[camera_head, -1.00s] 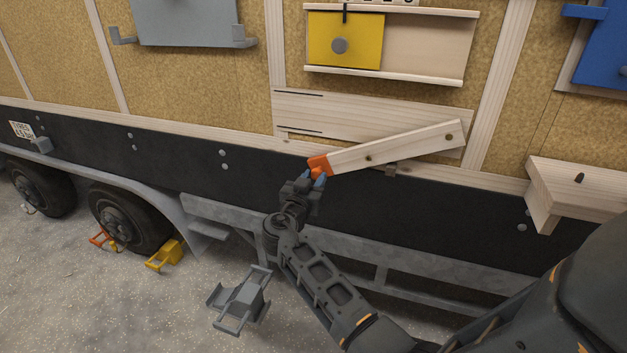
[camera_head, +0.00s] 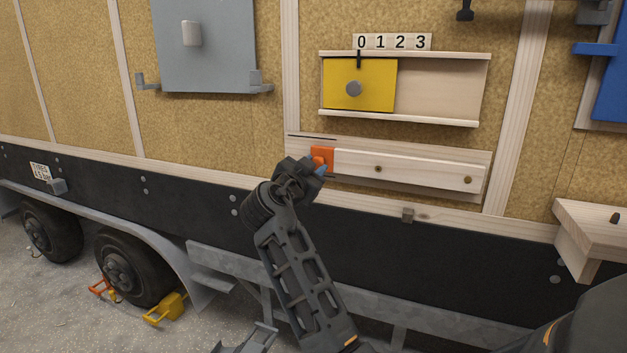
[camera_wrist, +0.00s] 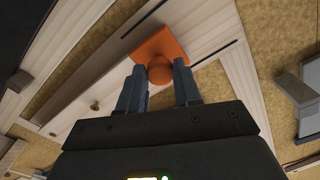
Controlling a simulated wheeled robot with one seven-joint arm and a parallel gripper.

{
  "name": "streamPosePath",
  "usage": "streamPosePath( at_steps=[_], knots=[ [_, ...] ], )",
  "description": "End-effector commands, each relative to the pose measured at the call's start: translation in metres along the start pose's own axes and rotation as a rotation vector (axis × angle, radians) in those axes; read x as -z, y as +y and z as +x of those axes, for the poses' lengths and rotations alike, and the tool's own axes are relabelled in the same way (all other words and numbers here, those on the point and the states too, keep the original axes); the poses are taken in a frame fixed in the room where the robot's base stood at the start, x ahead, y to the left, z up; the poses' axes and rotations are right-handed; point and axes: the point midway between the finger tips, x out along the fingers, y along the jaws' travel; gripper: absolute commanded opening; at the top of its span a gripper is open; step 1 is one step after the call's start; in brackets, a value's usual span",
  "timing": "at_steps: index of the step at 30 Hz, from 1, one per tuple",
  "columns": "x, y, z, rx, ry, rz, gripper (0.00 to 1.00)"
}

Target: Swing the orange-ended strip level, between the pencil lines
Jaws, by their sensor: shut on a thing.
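The wooden strip (camera_head: 425,174) lies across a pale backing board (camera_head: 470,156) and runs almost parallel to it in the head view. Two dark fasteners show along the strip, one at its right end. Its orange end (camera_head: 322,154) is at the left. The upper pencil line (camera_head: 312,137) shows just above the orange end; the lower line is hidden in the head view. My gripper (camera_head: 320,170) is at the orange end. In the wrist view its blue-grey fingers (camera_wrist: 160,86) are shut on the round orange knob (camera_wrist: 160,72).
Above the board is a yellow sliding panel (camera_head: 378,84) in a rail frame, with a number plate (camera_head: 394,41). A wooden shelf (camera_head: 590,232) juts out at right. A grey panel (camera_head: 215,60) hangs upper left.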

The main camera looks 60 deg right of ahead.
Motion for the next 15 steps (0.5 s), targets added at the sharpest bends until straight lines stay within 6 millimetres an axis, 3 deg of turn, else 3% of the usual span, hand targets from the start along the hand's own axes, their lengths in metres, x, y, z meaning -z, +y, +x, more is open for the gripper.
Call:
streamPosePath(
  at_steps=[3,4,11,15],
  knots=[
    [0.0002,0.0003,0.0,-0.001,0.0,-0.002,0.0],
    [0.0001,0.0003,0.0,-0.001,0.0,-0.002,0.35],
    [-0.0004,0.0004,0.0,-0.001,0.0,-0.003,0.57],
    [-0.0006,0.0004,0.0,-0.001,0.0,-0.003,0.59]
  ],
)
